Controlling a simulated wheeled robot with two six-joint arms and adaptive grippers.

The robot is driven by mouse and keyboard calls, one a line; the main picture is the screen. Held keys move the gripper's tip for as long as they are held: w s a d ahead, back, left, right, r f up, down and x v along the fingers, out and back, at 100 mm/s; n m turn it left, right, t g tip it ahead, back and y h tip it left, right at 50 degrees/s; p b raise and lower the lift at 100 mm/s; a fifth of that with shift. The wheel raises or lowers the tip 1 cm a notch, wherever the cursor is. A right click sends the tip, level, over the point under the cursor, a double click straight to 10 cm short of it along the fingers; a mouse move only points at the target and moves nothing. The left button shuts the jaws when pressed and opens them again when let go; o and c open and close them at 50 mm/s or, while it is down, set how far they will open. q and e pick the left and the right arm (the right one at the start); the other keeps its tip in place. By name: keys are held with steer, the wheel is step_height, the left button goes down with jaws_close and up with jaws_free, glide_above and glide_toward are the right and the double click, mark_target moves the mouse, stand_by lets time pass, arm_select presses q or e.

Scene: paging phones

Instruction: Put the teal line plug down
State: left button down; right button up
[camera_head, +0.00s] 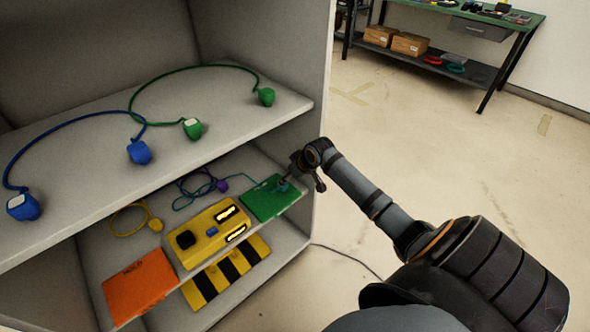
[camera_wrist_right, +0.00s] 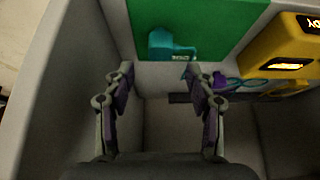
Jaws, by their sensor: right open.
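The teal line plug (camera_head: 283,186) lies on the green mat (camera_head: 262,203) at the right end of the lower shelf, with its teal cord running back to the left. In the right wrist view the teal plug (camera_wrist_right: 170,46) rests on the near edge of the green mat (camera_wrist_right: 215,22), just beyond my fingertips. My right gripper (camera_head: 303,172) is at the shelf's right end, close to the plug. In the wrist view my right gripper (camera_wrist_right: 158,80) is open, with nothing between its fingers. My left gripper is not in view.
A yellow box (camera_head: 211,233) with lit displays stands left of the green mat, then an orange mat (camera_head: 138,285). A purple plug (camera_head: 222,185) and yellow plug (camera_head: 156,225) lie behind. The upper shelf (camera_head: 75,207) holds blue and green corded plugs. The cabinet side wall (camera_head: 322,95) is close to my gripper.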

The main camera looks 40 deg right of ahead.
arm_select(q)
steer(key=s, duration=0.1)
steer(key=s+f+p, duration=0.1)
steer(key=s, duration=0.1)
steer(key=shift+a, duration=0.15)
arm_select(e)
steer(key=v, duration=0.6)
steer(key=shift+f, duration=0.1)
steer(key=s+f+m+g+h, duration=0.1)
steer(key=s+f, duration=0.5)
steer(key=f, duration=0.6)
steer(key=s+f+m+g+h, duration=0.1)
steer(key=s+f, duration=0.5)
steer(key=f, duration=0.7)
steer(key=s+a+f+g, duration=0.1)
steer(key=s+a+f, duration=0.2)
steer(key=s+f, duration=0.2)
steer(key=s+a+f+n+g, duration=0.1)
steer(key=s+a+f, duration=0.3)
steer(key=s, duration=0.5)
steer(key=s+a+f, duration=0.4)
steer(key=s+f, duration=0.2)
steer(key=s, duration=0.1)
steer(key=shift+s+f+g, duration=0.3)
steer(key=shift+f+g, duration=0.1)
